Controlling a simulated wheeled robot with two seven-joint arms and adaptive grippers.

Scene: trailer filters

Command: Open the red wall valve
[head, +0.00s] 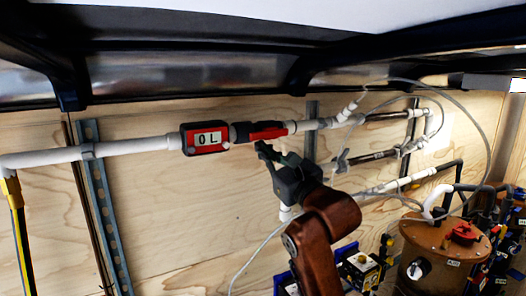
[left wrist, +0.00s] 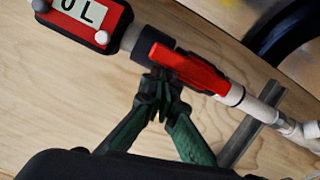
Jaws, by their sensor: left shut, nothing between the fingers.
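The red wall valve (head: 267,130) sits on the white pipe, just right of the red flow meter (head: 205,139) that reads "0 L". Its red handle lies roughly along the pipe in the head view. In the left wrist view the red handle (left wrist: 188,69) runs slantwise along the pipe, with a black valve body at its left end. My left gripper (head: 264,150) is just below the valve. In the left wrist view its green-and-black fingers (left wrist: 158,88) are closed together, empty, with tips at the handle's lower edge; I cannot tell whether they touch it. My right gripper is not in view.
The white pipe (head: 130,148) runs along the plywood wall (head: 180,210). Metal strips (head: 104,205) stand on the wall. Thin hoses and more pipes are at right, above a copper-coloured tank (head: 445,240). A dark frame beam crosses above. The wall left of my arm is clear.

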